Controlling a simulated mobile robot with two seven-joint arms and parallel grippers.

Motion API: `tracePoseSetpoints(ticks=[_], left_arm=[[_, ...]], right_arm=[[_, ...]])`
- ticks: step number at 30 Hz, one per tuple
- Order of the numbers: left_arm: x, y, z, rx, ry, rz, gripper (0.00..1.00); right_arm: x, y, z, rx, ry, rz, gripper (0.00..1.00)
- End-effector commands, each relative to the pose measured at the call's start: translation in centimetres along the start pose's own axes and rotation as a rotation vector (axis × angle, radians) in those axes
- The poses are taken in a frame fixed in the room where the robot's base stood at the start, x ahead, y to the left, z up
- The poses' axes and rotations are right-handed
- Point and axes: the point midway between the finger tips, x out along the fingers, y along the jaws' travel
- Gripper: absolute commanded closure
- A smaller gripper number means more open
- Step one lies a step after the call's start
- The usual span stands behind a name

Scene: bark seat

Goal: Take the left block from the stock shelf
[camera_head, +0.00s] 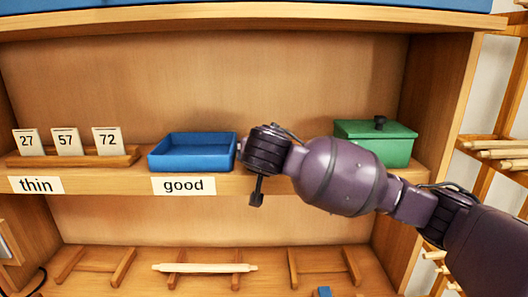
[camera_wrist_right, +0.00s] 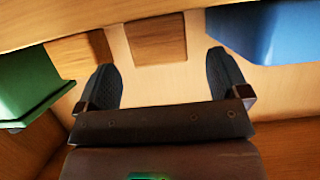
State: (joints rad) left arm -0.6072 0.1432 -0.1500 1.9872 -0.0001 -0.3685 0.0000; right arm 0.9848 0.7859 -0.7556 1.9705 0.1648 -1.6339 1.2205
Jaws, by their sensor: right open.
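In the right wrist view a brown wooden block (camera_wrist_right: 157,40) lies ahead of my open right gripper (camera_wrist_right: 162,62), roughly in line with the gap between the fingers. I cannot tell how far off it is or whether its near edge is between the fingertips. A second brown block (camera_wrist_right: 98,46) shows partly behind the left-hand finger, towards the green box (camera_wrist_right: 25,85). In the head view my right arm reaches in from the right and hides both blocks. The right hand (camera_head: 265,150) is at the shelf between the blue tray (camera_head: 193,153) and the green box (camera_head: 375,142).
Number cards stand in a wooden holder (camera_head: 75,160) at the left of the shelf. The blue tray also shows close by in the wrist view (camera_wrist_right: 265,30). Below, a lower shelf holds wooden racks and a pale rod (camera_head: 205,268). Another rack (camera_head: 495,150) stands at the right.

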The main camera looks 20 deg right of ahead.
Motion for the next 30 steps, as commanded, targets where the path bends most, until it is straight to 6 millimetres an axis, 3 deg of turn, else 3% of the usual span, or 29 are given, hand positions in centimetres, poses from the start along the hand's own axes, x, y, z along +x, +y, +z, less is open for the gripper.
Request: tracePoseSetpoints(ticks=[5,15,24,30], left_arm=[[0.0,0.0,-0.7,0.001,0.009,0.001,0.57],[-0.3,0.0,-1.8,0.001,0.018,0.002,0.57],[-0.3,-0.1,-1.4,0.0,0.011,0.001,0.57],[-0.5,-0.1,-1.0,-0.001,0.003,0.0,0.57]], right_arm=[[1.1,0.1,-0.3,-0.001,0.0,0.002,0.06],[5.1,0.1,-0.8,-0.001,0.0,0.0,0.06],[5.5,0.1,-0.7,0.0,0.0,-0.001,0.06],[5.5,0.1,-0.7,0.0,0.0,-0.001,0.35]])
